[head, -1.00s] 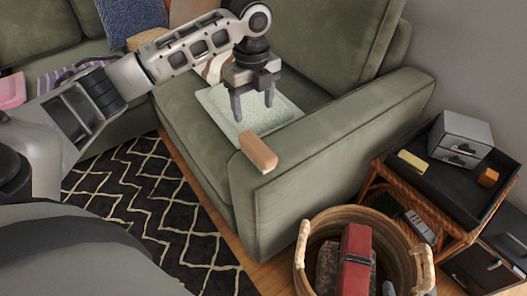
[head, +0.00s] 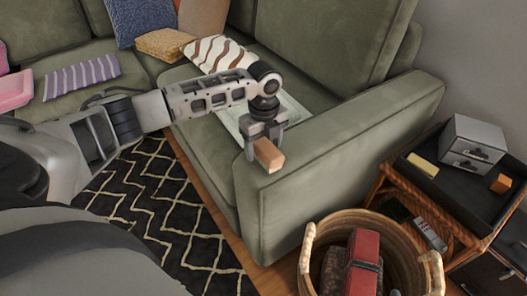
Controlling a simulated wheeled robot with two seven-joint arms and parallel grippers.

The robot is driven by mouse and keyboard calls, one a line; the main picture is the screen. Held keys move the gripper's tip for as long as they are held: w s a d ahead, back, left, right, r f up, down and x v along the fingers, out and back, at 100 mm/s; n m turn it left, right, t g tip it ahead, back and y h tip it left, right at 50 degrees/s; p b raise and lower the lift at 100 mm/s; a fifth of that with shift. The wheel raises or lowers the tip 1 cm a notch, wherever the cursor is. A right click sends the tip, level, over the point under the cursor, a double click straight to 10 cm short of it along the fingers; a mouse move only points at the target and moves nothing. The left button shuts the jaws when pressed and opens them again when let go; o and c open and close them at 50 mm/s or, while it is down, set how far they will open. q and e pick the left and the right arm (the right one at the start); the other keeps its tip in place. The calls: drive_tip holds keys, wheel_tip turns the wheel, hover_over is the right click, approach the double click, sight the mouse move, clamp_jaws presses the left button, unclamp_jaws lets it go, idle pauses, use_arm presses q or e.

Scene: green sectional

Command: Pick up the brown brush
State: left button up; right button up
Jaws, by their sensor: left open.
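The brown brush (head: 269,157) appears as a tan, block-shaped piece at the front end of the green sofa's armrest. My left gripper (head: 263,146) is open and points down right at the brush. Its fingers show on either side of the brush's far part, and the near end sticks out towards me. I cannot tell whether the fingers touch it. Any part of the brush behind the gripper is hidden. My right gripper is not in view.
The green sofa armrest (head: 345,140) runs back to the right. A pale tray-like item (head: 293,107) lies on the seat behind the gripper. A wicker basket (head: 310,250) holding a red item (head: 363,262) stands at lower right, beside a side table with a grey drawer box (head: 474,141).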

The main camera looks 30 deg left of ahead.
use_arm(q)
drive_tip(key=shift+f, duration=0.85)
drive_tip(key=shift+c, duration=0.3)
drive_tip(key=shift+r, duration=0.1)
drive_tip(key=c, duration=1)
drive_tip(key=shift+c, duration=0.2)
drive_tip(key=shift+r, duration=0.1)
